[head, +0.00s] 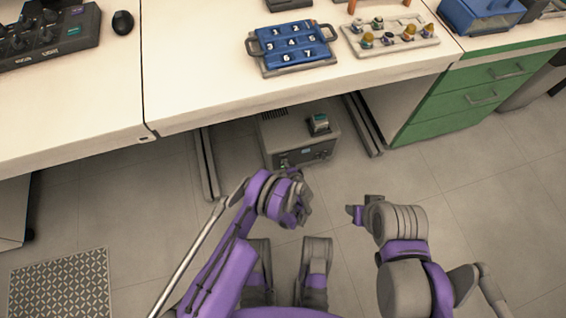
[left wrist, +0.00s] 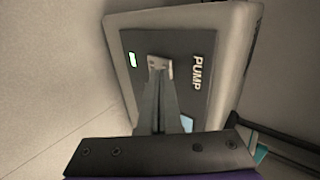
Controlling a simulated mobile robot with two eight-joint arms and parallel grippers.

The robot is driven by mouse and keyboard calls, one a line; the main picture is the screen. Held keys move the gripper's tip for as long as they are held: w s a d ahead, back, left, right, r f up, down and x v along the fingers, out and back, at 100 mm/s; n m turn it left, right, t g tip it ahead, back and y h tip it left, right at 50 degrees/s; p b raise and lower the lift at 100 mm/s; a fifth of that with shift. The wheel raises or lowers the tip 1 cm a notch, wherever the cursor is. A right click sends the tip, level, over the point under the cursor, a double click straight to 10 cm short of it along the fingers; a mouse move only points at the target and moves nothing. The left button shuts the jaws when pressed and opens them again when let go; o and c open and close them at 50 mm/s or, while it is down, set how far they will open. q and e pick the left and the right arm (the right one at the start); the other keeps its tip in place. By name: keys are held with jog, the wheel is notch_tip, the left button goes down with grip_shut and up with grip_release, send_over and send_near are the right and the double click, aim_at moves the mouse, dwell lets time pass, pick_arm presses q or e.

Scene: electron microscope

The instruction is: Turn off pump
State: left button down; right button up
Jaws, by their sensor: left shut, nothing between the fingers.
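The pump (head: 290,130) is a grey box on the floor under the white bench. Its small front panel faces me in the head view, too small to read. My left gripper (head: 304,203) is in front of the pump. Its shut, empty fingers (left wrist: 160,85) point at the switch and partly cover it; I cannot tell whether they touch it. My right gripper (head: 357,212) is off to the right, its jaws unclear.
The white bench top (head: 200,90) overhangs the pump, with bench legs (head: 208,165) on both sides. A blue numbered tray (head: 292,47) and a tray of small parts (head: 391,36) stand on it. Green drawers (head: 465,93) are at right.

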pick_arm(q)
jog(key=shift+w+a, duration=0.1)
jog(key=shift+w, duration=0.05)
pick_arm(e)
jog(key=shift+w+a, duration=0.2)
jog(key=shift+w, duration=0.2)
pick_arm(q)
jog(key=shift+r, duration=0.1)
jog(key=shift+w+a+g, duration=0.1)
jog(key=shift+w+g, duration=0.2)
jog(key=shift+g, duration=0.3)
pick_arm(e)
jog(key=shift+r, duration=0.15)
pick_arm(q)
jog(key=shift+r+p, duration=0.55)
jog(key=shift+r, duration=0.25)
pick_arm(e)
jog(key=shift+r, duration=0.2)
